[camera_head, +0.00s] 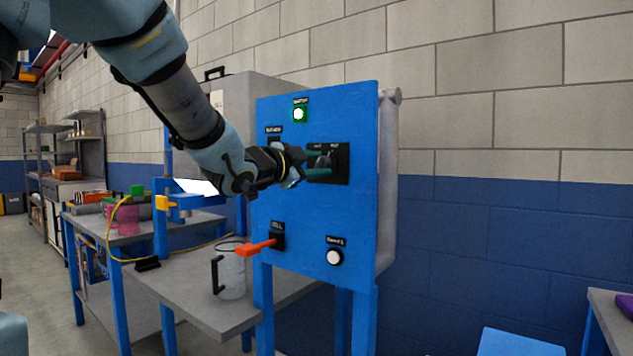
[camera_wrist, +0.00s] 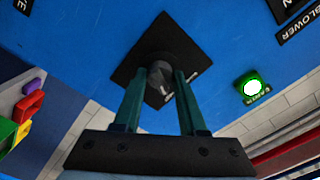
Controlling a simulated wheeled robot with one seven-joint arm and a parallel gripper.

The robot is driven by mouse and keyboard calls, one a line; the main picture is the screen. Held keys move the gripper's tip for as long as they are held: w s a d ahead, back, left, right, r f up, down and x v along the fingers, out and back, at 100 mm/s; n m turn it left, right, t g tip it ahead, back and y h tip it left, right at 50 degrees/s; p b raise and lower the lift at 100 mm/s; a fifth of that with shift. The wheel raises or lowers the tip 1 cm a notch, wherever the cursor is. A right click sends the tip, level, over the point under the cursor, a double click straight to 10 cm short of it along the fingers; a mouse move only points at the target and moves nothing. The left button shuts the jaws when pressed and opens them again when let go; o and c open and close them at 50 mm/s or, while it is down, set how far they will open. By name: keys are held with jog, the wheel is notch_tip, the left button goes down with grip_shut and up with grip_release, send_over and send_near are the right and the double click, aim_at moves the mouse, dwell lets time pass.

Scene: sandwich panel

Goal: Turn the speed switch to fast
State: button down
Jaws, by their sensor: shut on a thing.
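The blue panel (camera_head: 300,215) carries a black square switch plate (camera_head: 342,165) at its upper right, with small labels too blurred to read surely. My gripper (camera_head: 318,173) reaches it from the left and covers part of it. In the wrist view the plate (camera_wrist: 138,55) appears as a tilted diamond with a round dark grey knob (camera_wrist: 160,76) at its middle. The two teal fingers of my gripper (camera_wrist: 162,84) stand on either side of the knob, shut on it. The knob's pointing direction is hard to tell.
A lit green button (camera_head: 299,114) sits above the switch; it also shows in the wrist view (camera_wrist: 252,87). An orange-red lever (camera_head: 258,246) sticks out lower left, and a white button (camera_head: 334,257) sits lower right. A clear jug (camera_head: 232,275) stands on the grey table (camera_head: 190,300).

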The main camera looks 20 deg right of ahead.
jog(key=shift+f+m+b, duration=0.1)
jog(key=shift+m+b, duration=0.5)
jog(key=shift+c, duration=2.3)
grip_release()
jog(key=v, duration=1)
jog(key=shift+s+a+b, duration=0.2)
jog(key=shift+a+b, duration=0.1)
jog(key=shift+a, duration=0.05)
